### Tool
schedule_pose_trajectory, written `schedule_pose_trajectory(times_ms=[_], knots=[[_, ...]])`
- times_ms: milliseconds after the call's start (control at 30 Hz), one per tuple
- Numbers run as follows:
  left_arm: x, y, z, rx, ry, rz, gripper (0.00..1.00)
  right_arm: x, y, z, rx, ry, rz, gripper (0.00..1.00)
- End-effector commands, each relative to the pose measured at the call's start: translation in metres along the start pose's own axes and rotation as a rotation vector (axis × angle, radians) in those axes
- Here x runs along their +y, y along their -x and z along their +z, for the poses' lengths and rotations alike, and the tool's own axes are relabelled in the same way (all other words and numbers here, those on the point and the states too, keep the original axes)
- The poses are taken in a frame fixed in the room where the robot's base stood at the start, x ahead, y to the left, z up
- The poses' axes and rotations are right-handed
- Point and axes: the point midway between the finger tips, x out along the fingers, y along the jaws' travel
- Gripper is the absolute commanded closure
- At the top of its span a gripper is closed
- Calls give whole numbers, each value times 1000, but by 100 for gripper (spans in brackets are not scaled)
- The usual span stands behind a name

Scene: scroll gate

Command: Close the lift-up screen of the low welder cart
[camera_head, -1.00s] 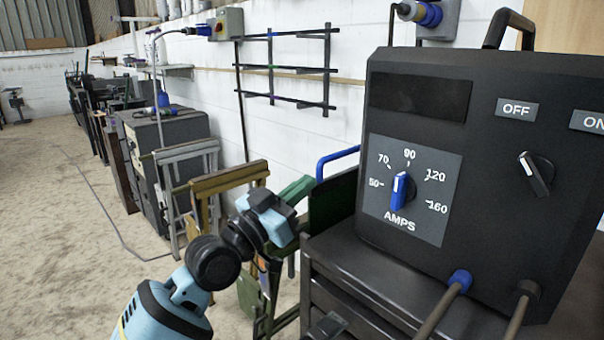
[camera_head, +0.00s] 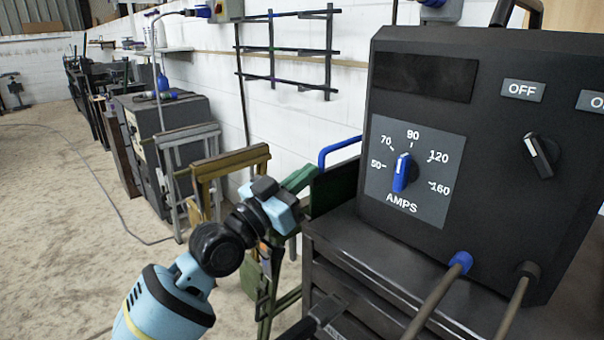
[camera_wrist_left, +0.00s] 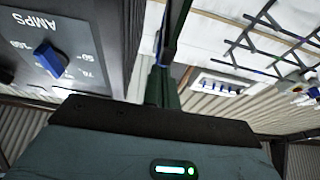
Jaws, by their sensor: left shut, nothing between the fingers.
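The low welder cart (camera_head: 345,263) is dark, with drawers, and carries a black welder (camera_head: 470,225) with an AMPS dial. A dark green panel (camera_head: 335,188), which looks like the screen, stands upright at the cart's left side. A blue bar handle (camera_head: 340,149) rises above it. My left gripper (camera_head: 309,176) is shut and empty, at the panel's left edge. I cannot tell whether it touches. In the left wrist view its narrow fingers (camera_wrist_left: 164,84) are together, and the dial (camera_wrist_left: 50,60) is at the upper left. My right gripper is not in view.
Wooden and metal trestles (camera_head: 230,165) stand left of the cart, close behind my left arm. A grey cabinet (camera_head: 165,140) stands farther back along the white wall. Two cables (camera_head: 440,297) hang from the welder's front. The floor (camera_head: 60,230) at left is open.

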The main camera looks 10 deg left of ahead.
Motion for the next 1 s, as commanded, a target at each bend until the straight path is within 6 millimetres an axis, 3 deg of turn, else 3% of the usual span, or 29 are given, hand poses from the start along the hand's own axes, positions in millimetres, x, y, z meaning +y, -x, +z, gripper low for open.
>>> schedule_pose_trajectory(times_ms=[33,200,333,600,800,1000], knots=[[1,-4,-14,8,-4,0,100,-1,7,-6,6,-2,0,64],[2,-12,-40,18,-7,-2,100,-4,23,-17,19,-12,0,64],[2,19,-30,12,-5,-3,100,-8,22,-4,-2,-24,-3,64],[2,69,-31,15,-7,-3,100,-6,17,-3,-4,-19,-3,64],[2,87,-32,18,-6,-4,100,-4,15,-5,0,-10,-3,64],[2,90,-33,19,-6,-3,100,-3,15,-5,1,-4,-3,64]])
